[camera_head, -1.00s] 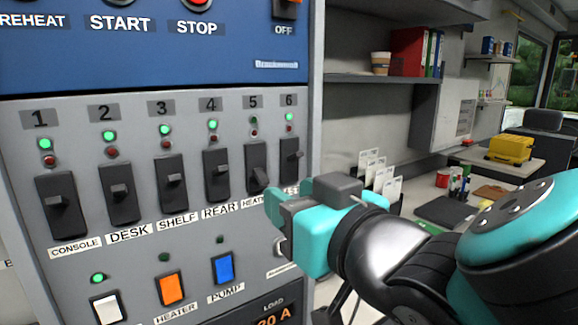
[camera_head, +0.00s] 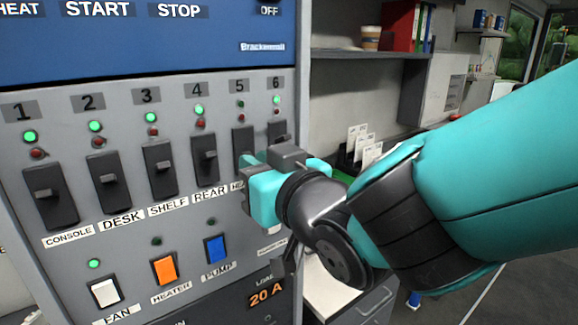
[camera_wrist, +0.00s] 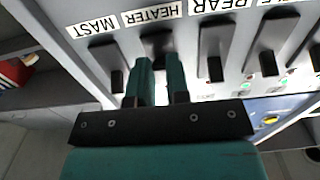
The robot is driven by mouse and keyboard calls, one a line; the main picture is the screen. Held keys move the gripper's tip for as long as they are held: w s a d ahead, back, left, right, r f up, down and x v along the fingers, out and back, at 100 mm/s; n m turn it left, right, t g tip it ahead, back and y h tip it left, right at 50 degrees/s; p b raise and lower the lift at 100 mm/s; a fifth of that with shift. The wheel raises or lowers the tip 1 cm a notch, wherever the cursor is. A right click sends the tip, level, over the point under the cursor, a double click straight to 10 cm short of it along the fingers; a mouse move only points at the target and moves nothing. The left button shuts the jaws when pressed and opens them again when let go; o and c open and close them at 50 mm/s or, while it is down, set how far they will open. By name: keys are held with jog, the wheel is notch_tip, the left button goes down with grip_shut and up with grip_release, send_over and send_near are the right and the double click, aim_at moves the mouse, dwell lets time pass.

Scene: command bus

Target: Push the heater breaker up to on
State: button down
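The heater breaker (camera_head: 242,139) is the black switch under number 5 on the grey panel. In the head view my gripper (camera_head: 248,172) is at its lower part and hides its lever and most of its label. In the wrist view the heater breaker (camera_wrist: 157,44) is just beyond my fingertips (camera_wrist: 160,62), below the HEATER label. My two teal fingers stand a narrow gap apart. I cannot tell whether they touch the lever. The green lamp (camera_head: 240,104) above breaker 5 looks unlit.
The rear breaker (camera_head: 205,160) is close on the left and the mast breaker (camera_head: 278,131) close on the right. Orange heater (camera_head: 164,270) and blue pump (camera_head: 215,249) rocker switches sit below. A shelf (camera_head: 370,53) and desk are to the right.

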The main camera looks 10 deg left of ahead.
aim_at(253, 136)
jog(key=shift+r, duration=0.1)
notch_tip(253, 136, up, 3)
jog(key=g+h+p, duration=0.3)
jog(key=h+p, duration=0.1)
jog(key=p, duration=0.5)
jog(key=shift+g, duration=0.3)
jog(key=g+h+p, duration=0.1)
jog(key=p, duration=0.2)
jog(key=r+g+h+p, duration=0.1)
jog(key=h+p, duration=0.1)
jog(key=p, duration=0.1)
jog(key=shift+w+a+r+p, duration=0.1)
jog(key=shift+w+a+p, duration=0.1)
jog(key=shift+p, duration=0.15)
jog(key=shift+w+a+g+h+p, duration=0.1)
jog(key=shift+g+h+p, duration=0.7)
jog(key=shift+p, duration=0.45)
jog(key=c, duration=1.1)
grip_release()
